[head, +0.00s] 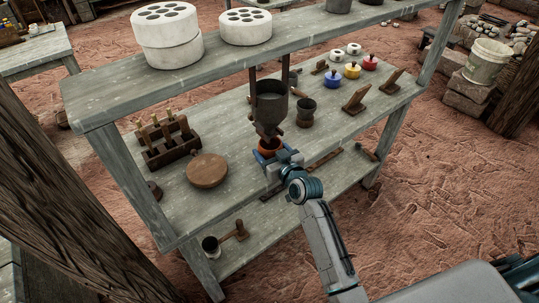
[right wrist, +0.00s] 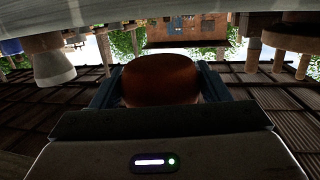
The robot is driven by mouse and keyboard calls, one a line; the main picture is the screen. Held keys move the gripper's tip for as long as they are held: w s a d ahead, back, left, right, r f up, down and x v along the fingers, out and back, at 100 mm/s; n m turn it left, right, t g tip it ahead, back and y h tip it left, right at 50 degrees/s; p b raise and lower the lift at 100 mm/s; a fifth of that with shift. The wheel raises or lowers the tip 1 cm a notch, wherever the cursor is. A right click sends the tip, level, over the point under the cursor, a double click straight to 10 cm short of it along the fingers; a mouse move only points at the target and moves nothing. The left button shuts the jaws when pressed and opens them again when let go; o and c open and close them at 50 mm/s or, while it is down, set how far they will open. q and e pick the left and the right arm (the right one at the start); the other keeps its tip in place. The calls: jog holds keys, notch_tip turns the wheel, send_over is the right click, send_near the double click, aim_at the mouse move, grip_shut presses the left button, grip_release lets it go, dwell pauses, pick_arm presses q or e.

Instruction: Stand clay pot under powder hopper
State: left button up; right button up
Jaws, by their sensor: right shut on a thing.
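The clay pot (head: 268,149) is a small orange-brown pot on or just above the middle shelf. It sits below the dark, rusty powder hopper (head: 270,104), whose spout ends close above it. My right gripper (head: 276,163) is shut on the pot from the front right and hides its lower part, so I cannot tell whether it touches the shelf. In the right wrist view the pot (right wrist: 160,80) fills the space between the two blue fingers. My left gripper is in neither view.
On the shelf (head: 225,130), a round wooden lid (head: 207,168) and a wooden tool rack (head: 164,142) stand to the left. A dark cup (head: 306,112) and wooden stands (head: 355,101) stand to the right. White perforated blocks (head: 167,38) sit on the upper shelf.

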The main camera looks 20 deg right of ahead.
aim_at(269, 157)
jog(key=shift+w+f, duration=0.25)
jog(key=shift+f, duration=0.6)
jog(key=shift+w+f, duration=0.2)
jog(key=shift+f, duration=0.65)
jog(key=shift+a+f, duration=0.1)
jog(key=o, duration=1.2)
jog(key=shift+c, duration=0.2)
